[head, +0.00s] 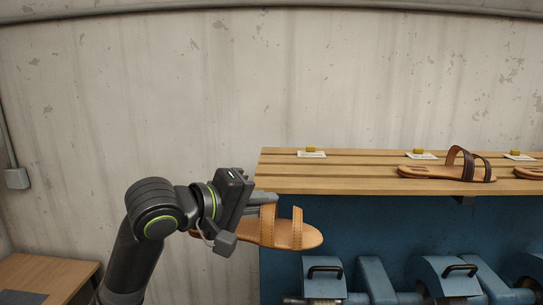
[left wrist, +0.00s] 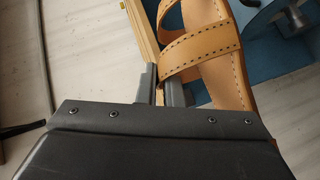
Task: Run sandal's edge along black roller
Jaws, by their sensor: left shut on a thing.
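My left gripper is shut on the sandal at a strap. In the left wrist view the sandal (left wrist: 232,78) lies to the right of the finger tips (left wrist: 163,82), toe end out of frame. I cannot pick out a black roller for certain; the blue machine (head: 350,236) has hooded housings along its lower front, cut off by the bottom edge. My right gripper is not in view.
A slatted wooden shelf (head: 350,181) tops the machine, close to the held sandal. On it stand a brown sandal (head: 446,172), part of another at the right edge, and white cards with yellow blocks (head: 311,153). A wooden table (head: 45,277) is at lower left.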

